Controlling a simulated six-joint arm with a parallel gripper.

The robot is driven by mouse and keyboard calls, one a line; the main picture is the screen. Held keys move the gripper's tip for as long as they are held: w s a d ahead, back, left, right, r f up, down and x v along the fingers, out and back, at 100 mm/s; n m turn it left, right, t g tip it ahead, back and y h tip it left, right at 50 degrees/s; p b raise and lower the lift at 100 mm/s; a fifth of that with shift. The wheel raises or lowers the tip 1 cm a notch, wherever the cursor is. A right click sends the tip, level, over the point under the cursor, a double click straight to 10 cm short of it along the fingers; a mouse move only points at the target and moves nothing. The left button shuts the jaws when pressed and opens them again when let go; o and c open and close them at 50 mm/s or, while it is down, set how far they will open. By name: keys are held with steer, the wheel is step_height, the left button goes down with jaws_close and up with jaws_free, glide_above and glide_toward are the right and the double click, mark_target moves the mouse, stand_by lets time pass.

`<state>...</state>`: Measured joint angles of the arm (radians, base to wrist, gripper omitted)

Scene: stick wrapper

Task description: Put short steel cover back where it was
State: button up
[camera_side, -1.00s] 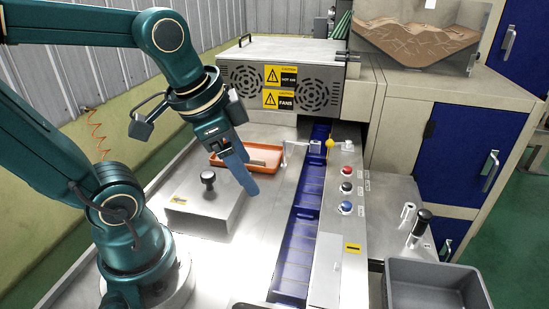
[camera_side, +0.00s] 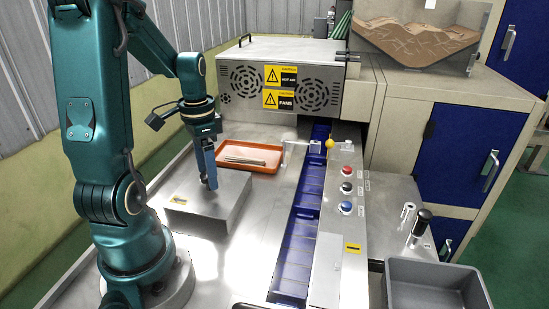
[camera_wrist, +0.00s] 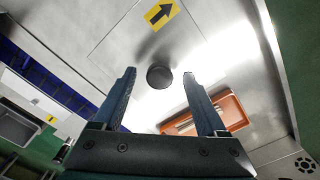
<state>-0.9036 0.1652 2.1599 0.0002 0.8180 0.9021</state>
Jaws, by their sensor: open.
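The steel cover (camera_side: 225,215) is a low box with a yellow arrow label and stands on the steel table left of the blue conveyor. My gripper (camera_side: 210,187) points down over its top, and its fingers hide the black knob in the side view. In the wrist view my gripper (camera_wrist: 159,76) is open, with the round black knob (camera_wrist: 159,77) lined up between the fingertips. The cover's top (camera_wrist: 115,45) also shows there. I cannot tell whether the fingers reach down around the knob or stop just above it.
An orange tray (camera_side: 275,151) with thin sticks lies behind the cover. The blue conveyor channel (camera_side: 298,245) runs to the right, beside a panel with several buttons (camera_side: 347,190). The heater housing (camera_side: 282,78) stands at the back. A grey bin (camera_side: 440,268) is at the front right.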

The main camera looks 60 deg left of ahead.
steer(key=shift+f, duration=0.95)
jaws_close()
stand_by(0.8)
